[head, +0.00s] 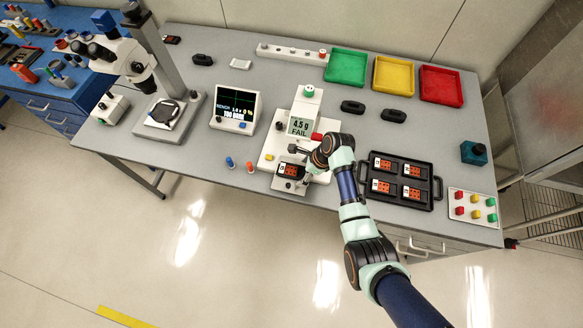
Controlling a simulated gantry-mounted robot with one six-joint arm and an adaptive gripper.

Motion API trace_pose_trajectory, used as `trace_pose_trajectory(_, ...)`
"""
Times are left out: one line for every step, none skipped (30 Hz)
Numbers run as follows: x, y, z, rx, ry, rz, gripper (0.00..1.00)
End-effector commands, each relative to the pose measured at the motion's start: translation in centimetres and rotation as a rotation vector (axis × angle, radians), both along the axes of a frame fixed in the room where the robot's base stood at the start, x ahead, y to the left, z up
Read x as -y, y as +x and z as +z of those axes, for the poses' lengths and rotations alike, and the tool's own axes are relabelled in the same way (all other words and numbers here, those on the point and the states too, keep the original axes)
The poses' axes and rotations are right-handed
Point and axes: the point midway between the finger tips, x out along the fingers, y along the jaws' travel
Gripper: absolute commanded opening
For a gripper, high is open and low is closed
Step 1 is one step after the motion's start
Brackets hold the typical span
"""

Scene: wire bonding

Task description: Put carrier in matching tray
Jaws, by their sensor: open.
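A dark carrier with an orange-red part (289,171) sits on the front of the white tester base (265,161). The tester display (300,126) reads "4.5 g FAIL". My gripper (296,164) is open at the carrier, with its fingers over or beside it; whether they touch it I cannot tell. Three coloured trays stand at the back right: a green tray (345,82), a yellow tray (393,92) and a red tray (441,101). All three look empty.
A black rack (400,163) holding several similar carriers lies right of my arm. A block of coloured buttons (473,206) is at the front right. Two black objects (352,107) (397,117) lie before the trays. A monitor (236,110) and microscope (130,62) stand left.

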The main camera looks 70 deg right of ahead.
Motion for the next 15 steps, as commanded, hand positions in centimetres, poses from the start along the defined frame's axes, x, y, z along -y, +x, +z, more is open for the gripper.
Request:
trace_pose_trajectory(-0.01,0.13,-0.29,0.000,0.000,0.001,0.85)
trace_pose_trajectory(0.00,0.16,-0.31,0.000,-0.001,0.001,0.85)
trace_pose_trajectory(0.01,0.17,-0.29,0.000,-0.001,0.001,0.85)
trace_pose_trajectory(0.01,0.16,-0.26,0.000,-0.001,0.001,0.85)
trace_pose_trajectory(0.01,0.16,-0.25,0.000,-0.001,0.001,0.85)
trace_pose_trajectory(0.01,0.16,-0.24,0.000,-0.001,0.001,0.85)
trace_pose_trajectory(0.01,0.16,-0.24,0.000,-0.001,0.001,0.85)
trace_pose_trajectory(0.01,0.15,-0.23,0.000,-0.001,0.001,0.80)
trace_pose_trajectory(0.01,0.15,-0.23,0.000,-0.001,0.001,0.74)
trace_pose_trajectory(0.01,0.14,-0.23,0.000,-0.001,0.001,0.69)
trace_pose_trajectory(0.01,0.14,-0.23,0.000,-0.001,0.001,0.64)
trace_pose_trajectory(0.01,0.14,-0.22,0.000,-0.001,0.001,0.57)
trace_pose_trajectory(0.01,0.14,-0.22,0.000,-0.001,0.001,0.52)
trace_pose_trajectory(0.01,0.14,-0.22,0.000,-0.001,0.001,0.47)
trace_pose_trajectory(0.01,0.14,-0.22,0.000,-0.001,0.001,0.40)
